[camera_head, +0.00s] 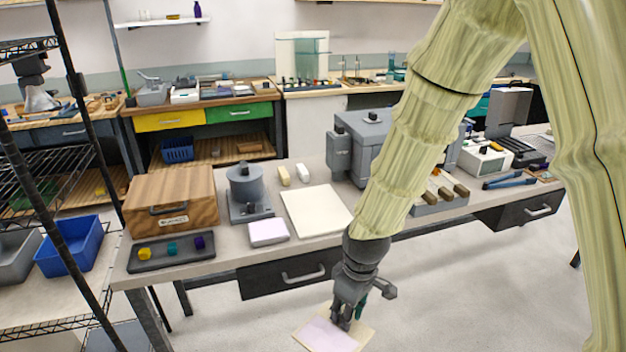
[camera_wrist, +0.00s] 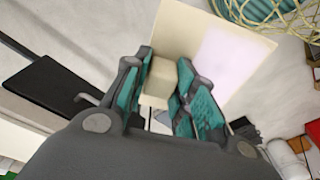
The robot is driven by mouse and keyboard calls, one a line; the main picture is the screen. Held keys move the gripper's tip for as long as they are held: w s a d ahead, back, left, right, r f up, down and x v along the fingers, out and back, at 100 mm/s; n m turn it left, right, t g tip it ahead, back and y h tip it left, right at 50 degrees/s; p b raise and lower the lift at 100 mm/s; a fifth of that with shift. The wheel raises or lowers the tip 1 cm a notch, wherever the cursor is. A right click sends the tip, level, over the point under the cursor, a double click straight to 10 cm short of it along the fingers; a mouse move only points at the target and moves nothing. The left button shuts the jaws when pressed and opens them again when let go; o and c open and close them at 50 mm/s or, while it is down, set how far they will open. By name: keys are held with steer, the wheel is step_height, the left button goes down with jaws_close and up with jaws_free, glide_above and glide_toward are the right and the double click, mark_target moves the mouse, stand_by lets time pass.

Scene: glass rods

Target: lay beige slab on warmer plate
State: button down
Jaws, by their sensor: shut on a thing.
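My gripper (camera_head: 345,318) is low in front of the table's front edge, out over the floor. It is shut on the beige slab (camera_head: 361,335), a thin cream square with a pale lavender patch. In the wrist view, my gripper's teal-padded fingers (camera_wrist: 163,82) close around a beige block on the face of the slab (camera_wrist: 178,38). The lavender patch lies to the right there. On the table lies a large flat cream plate (camera_head: 318,211); I cannot tell whether it is the warmer plate.
A lavender-topped block (camera_head: 268,233) lies left of the cream plate. A grey device (camera_head: 248,190), a wooden box (camera_head: 170,197) and a dark tray (camera_head: 170,255) with coloured pieces stand farther left. A large grey machine (camera_head: 365,135) stands behind right. The table drawer (camera_head: 300,275) is shut.

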steer(key=w+d+f+m+t+h, duration=0.1)
steer(key=w+d+f+m, duration=0.3)
steer(key=w+d+m, duration=0.55)
steer(key=s+f, duration=0.6)
steer(key=f, duration=0.2)
steer(key=shift+s+d, duration=0.3)
steer(key=shift+d, duration=0.1)
steer(key=shift+f, duration=0.1)
